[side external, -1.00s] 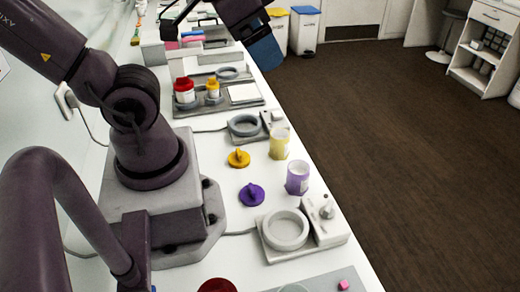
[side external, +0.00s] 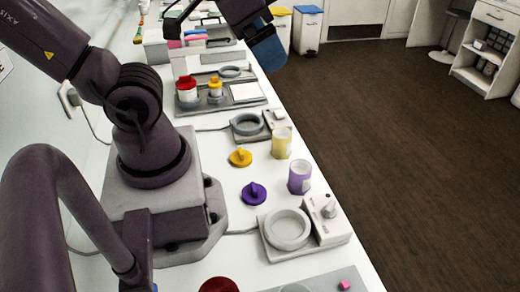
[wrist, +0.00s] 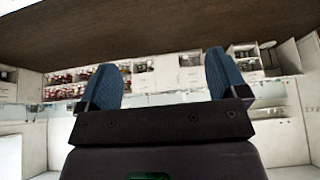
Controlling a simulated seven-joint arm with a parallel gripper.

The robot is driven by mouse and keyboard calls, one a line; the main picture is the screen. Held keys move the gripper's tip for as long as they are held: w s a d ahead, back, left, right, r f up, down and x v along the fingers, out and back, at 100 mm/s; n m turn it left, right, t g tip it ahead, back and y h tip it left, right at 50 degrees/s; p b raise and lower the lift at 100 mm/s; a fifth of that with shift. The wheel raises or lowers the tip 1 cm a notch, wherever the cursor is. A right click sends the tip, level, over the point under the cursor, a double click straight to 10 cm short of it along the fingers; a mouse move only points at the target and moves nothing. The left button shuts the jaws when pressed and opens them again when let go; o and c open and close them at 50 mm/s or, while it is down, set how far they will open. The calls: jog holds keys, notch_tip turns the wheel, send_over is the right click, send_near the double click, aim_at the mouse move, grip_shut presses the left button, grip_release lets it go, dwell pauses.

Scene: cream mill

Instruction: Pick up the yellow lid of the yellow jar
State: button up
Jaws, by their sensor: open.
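The yellow lid (side external: 240,157) lies on the white bench with its knob up, left of the yellow jar. The yellow jar (side external: 281,143) stands upright and apart from the lid, close to the bench's right edge. My gripper (side external: 268,46) is raised at the top of the side view, well away from the lid. In the wrist view my gripper (wrist: 162,85) shows two blue fingers spread wide with nothing between them. Neither lid nor jar shows in the wrist view.
A purple lid (side external: 253,194) and purple jar (side external: 299,178) sit nearer the camera. A grey ring device (side external: 248,125) stands behind the yellow lid, and another ring device (side external: 287,229) stands in front. A tray (side external: 245,92) holds red-lidded and yellow-lidded jars farther back.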

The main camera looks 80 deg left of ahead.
jog(key=a+f+n+g+y, duration=0.2)
jog(key=a+f+n+g, duration=0.15)
jog(key=a+f, duration=0.4)
jog(key=m+g+h, duration=0.2)
jog(key=m, duration=2)
send_over(241, 149)
notch_tip(241, 149, down, 14)
jog(key=shift+n, duration=0.25)
jog(key=shift+w+f, duration=0.15)
jog(key=shift+f, duration=3.7)
jog(key=shift+s+d+f, duration=0.1)
jog(key=shift+s+f, duration=0.05)
jog(key=shift+f, duration=0.9)
jog(key=shift+s+d+f, duration=0.1)
jog(key=shift+f, duration=0.95)
jog(key=shift+a+f, duration=0.15)
jog(key=shift+f, duration=0.3)
